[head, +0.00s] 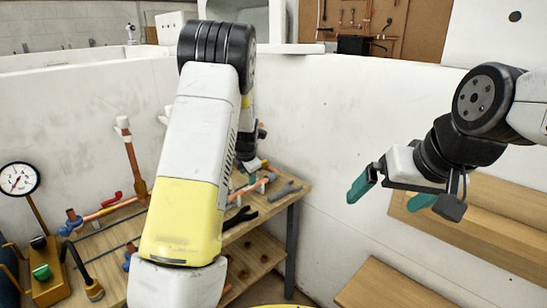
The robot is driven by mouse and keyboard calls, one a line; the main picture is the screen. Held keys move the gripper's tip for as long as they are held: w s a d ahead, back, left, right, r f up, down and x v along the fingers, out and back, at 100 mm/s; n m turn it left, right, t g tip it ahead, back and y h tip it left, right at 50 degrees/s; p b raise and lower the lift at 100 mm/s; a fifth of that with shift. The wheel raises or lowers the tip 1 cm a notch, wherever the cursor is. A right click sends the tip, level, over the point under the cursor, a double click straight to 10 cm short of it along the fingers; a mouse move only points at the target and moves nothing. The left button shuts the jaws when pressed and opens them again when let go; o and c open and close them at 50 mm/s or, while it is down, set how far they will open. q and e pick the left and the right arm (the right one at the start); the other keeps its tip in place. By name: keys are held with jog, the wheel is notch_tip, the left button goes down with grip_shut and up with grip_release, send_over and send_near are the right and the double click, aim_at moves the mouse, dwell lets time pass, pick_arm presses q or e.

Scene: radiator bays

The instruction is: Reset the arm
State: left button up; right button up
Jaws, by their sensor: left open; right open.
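My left arm rises in front of the workbench (300,190) and bends down behind its own forearm. My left gripper (250,165) is mostly hidden by that arm, low over the bench's back part; it is open, and I cannot make out its fingers clearly. My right gripper (392,194) is at the right, open and empty, with its teal fingertips apart. It is in the air in front of the white wall, clear of the bench.
White partition walls (320,130) stand behind. Wooden slatted benches (485,220) are at the lower right, below my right gripper.

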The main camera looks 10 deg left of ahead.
pick_arm(q)
jog(key=s+d+r+m+h, duration=0.35)
jog(key=s+r+m, duration=0.95)
jog(key=s+r, duration=0.45)
jog(key=s+d+r+m, duration=0.1)
jog(key=s+m, duration=0.6)
jog(key=s, duration=0.3)
jog(key=s+d+r+m, duration=0.1)
jog(key=s+d+m, duration=0.1)
jog(key=s+m, duration=0.5)
jog(key=s, duration=0.4)
jog(key=shift+r+m+t, duration=0.3)
jog(key=shift+r, duration=0.1)
jog(key=shift+s, duration=0.1)
jog(key=shift+c, duration=0.3)
